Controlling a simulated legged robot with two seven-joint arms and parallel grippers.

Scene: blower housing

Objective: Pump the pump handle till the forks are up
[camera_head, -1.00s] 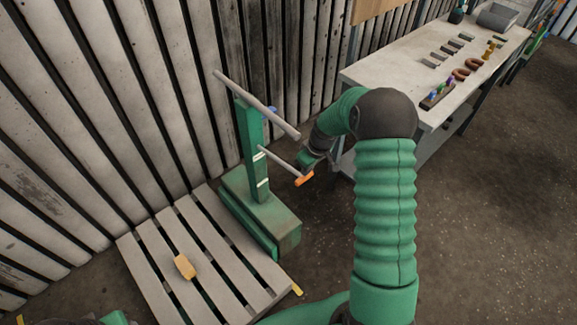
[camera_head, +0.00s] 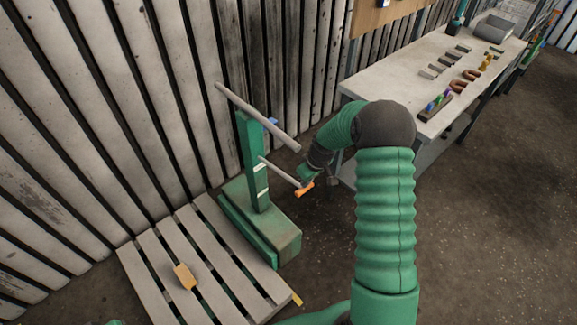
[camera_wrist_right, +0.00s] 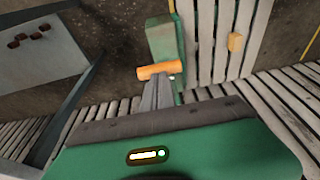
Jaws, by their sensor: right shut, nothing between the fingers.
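The green pump unit (camera_head: 258,185) stands by the plank wall, with a long grey bar (camera_head: 250,110) across its post. A thinner pump handle (camera_head: 280,172) slopes down right from the post to an orange grip (camera_head: 304,189). My right gripper (camera_head: 304,179) is at the grip's end of the handle. In the right wrist view its shut fingers (camera_wrist_right: 156,92) point at the orange grip (camera_wrist_right: 158,70), with nothing between them. I cannot tell whether they touch it. The forks are not clearly visible; a slatted pallet (camera_head: 165,262) lies beside the unit. My left gripper is out of view.
A yellow block (camera_head: 185,276) lies on the pallet. A workbench (camera_head: 390,82) at the upper right carries small parts and a grey bin (camera_head: 493,27). The floor (camera_head: 480,220) right of my right arm is clear. The plank wall (camera_head: 110,130) closes off the left.

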